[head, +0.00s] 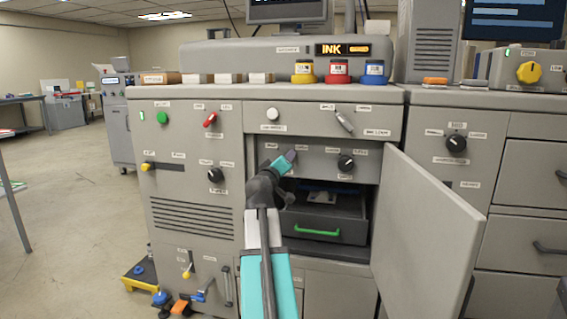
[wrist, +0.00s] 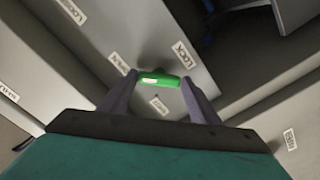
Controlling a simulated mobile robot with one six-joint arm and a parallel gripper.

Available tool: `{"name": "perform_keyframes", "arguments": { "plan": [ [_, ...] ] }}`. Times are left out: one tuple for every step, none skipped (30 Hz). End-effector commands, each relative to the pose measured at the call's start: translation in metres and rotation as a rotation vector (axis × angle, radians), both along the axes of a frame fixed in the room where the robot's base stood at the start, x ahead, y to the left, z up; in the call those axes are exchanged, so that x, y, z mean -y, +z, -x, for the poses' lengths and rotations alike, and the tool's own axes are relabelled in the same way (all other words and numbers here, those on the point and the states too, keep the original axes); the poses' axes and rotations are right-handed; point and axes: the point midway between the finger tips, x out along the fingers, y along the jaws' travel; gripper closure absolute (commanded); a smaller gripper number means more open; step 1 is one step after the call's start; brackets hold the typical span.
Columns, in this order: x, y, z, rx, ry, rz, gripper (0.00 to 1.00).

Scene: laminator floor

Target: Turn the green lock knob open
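The green lock knob (wrist: 160,79) shows in the wrist view as a short bar with a pale mark on it, lying nearly level across the picture. A LOCK label is on the panel above it. My gripper (wrist: 160,76) has its two grey fingers spread, one at each end of the bar, very close to it; I cannot tell whether they touch. In the head view my gripper (head: 290,156) is at the panel above the open drawer and hides the knob.
A dark knob (head: 346,162) sits to the right on the same panel. The drawer (head: 345,218) with a green handle lies below. An open door (head: 420,235) stands out to the right. Floor at the left (head: 80,190) is clear.

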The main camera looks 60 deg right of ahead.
Motion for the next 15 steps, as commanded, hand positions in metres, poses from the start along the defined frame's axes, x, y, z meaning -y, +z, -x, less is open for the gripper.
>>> {"name": "perform_keyframes", "arguments": {
  "plan": [
    [-0.0009, -0.0032, -0.0007, 0.001, 0.001, -0.005, 0.35],
    [-0.0009, -0.003, -0.0007, 0.001, 0.001, -0.004, 0.3],
    [-0.0007, -0.0025, -0.0007, 0.0, 0.001, -0.003, 0.27],
    [-0.0006, -0.0022, -0.0007, -0.001, 0.001, -0.002, 0.27],
    [-0.0005, -0.0018, -0.0006, 0.0, 0.001, -0.001, 0.27],
    [-0.0004, -0.0014, -0.0006, -0.001, 0.001, -0.001, 0.27],
    [-0.0004, -0.0012, -0.0006, -0.001, 0.001, 0.0, 0.27],
    [-0.0003, -0.0009, -0.0006, -0.002, 0.001, 0.001, 0.27],
    [-0.0003, -0.0006, -0.0006, -0.002, 0.001, 0.001, 0.27],
    [-0.0002, -0.0005, -0.0006, -0.002, 0.001, 0.001, 0.27],
    [-0.0002, -0.0003, -0.0005, -0.002, 0.001, 0.002, 0.27],
    [-0.0005, -0.0001, -0.0005, -0.002, 0.001, 0.002, 0.27],
    [-0.0006, 0.0001, -0.0003, -0.002, 0.001, 0.002, 0.27],
    [-0.0011, 0.0002, -0.0002, -0.002, 0.001, 0.002, 0.27],
    [-0.002, 0.0004, 0.0001, -0.003, 0.001, 0.003, 0.27]
  ]
}}
